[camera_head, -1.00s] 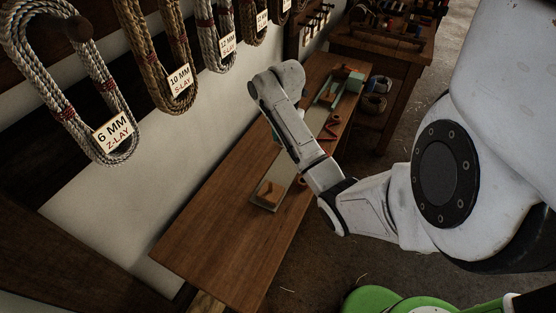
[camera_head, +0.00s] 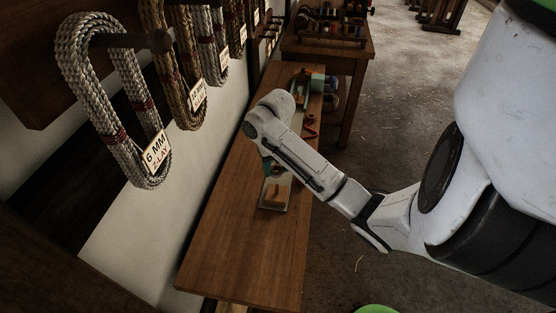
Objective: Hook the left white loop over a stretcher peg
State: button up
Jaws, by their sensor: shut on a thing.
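My arm (camera_head: 300,155) reaches from the right over the wooden bench, its bent joint above the bench's middle. My gripper is hidden behind the arm, so its jaws and anything in them do not show. A small teal patch (camera_head: 269,167) shows just below the arm; I cannot tell what it belongs to. Under it a greyish plate (camera_head: 268,205) lies on the bench with an orange-brown block (camera_head: 276,193). Farther along are a red piece (camera_head: 311,126) and a teal fixture (camera_head: 319,83). I cannot make out a small white loop or a stretcher peg.
A whitish rope hank (camera_head: 92,80) tagged "6 MM Z-LAY" hangs on a wall peg (camera_head: 145,41) at left, with more hanks behind. The near end of the bench (camera_head: 235,265) is bare. A second table (camera_head: 335,48) stands at the back. The floor right is open.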

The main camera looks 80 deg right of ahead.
aim_at(277, 186)
jog(key=shift+f+b, duration=1.55)
jog(key=shift+f, duration=0.55)
jog(key=shift+f+b, duration=2.3)
jog(key=shift+f, duration=0.5)
jog(key=o, duration=1.1)
notch_tip(277, 186, up, 11)
jog(key=p, duration=0.4)
jog(key=shift+f, duration=0.1)
jog(key=shift+a, duration=0.1)
